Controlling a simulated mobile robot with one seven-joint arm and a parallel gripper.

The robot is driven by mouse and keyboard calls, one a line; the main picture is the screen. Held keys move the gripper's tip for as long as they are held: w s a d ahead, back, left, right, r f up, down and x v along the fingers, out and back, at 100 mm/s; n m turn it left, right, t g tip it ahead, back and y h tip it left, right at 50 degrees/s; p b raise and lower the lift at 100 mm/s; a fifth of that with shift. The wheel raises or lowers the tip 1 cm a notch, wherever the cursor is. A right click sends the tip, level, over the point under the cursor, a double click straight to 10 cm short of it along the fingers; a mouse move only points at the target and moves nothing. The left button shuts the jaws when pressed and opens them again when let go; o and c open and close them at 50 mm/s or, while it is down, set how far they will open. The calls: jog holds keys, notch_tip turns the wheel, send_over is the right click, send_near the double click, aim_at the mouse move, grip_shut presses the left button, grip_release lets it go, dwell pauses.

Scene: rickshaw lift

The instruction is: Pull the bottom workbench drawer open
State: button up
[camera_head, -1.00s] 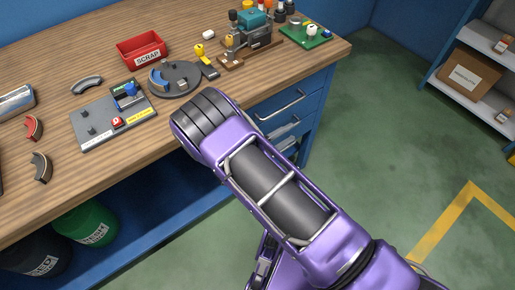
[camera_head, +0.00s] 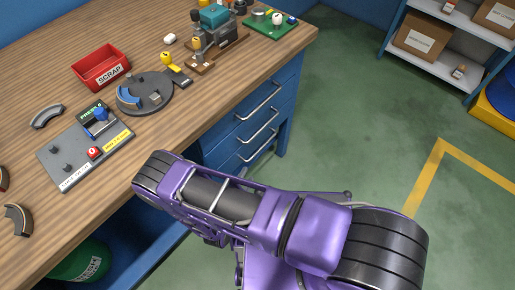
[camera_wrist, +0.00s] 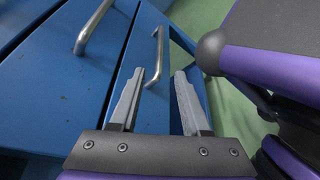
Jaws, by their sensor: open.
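A blue workbench drawer stack shows in the head view, with the bottom drawer's silver bar handle (camera_head: 260,146) lowest. All its drawers look shut. In the wrist view, a bar handle (camera_wrist: 158,55) stands on the rightmost drawer front, nearest the green floor; it appears to be the bottom one. My gripper (camera_wrist: 161,78) is open and empty, its two fingers pointing at this handle. The handle's near end shows between the fingertips, close to the left finger; I cannot tell whether they touch. In the head view my gripper is hidden behind my arm.
Another drawer handle (camera_wrist: 94,27) lies left of the fingers. The wooden benchtop (camera_head: 215,100) holds a red scrap bin (camera_head: 101,67), a round dark fixture (camera_head: 145,94) and a small press (camera_head: 211,38). Green floor (camera_head: 345,130) is clear right of the drawers. Shelves (camera_head: 450,45) stand at the back right.

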aim_at(260, 150)
jog(key=b+x, duration=0.1)
jog(key=x, duration=1.4)
jog(key=shift+w+f+b, duration=0.1)
jog(key=shift+w+b, duration=0.05)
jog(key=shift+b, duration=0.2)
jog(key=shift+c, duration=0.2)
grip_shut()
dwell(0.4)
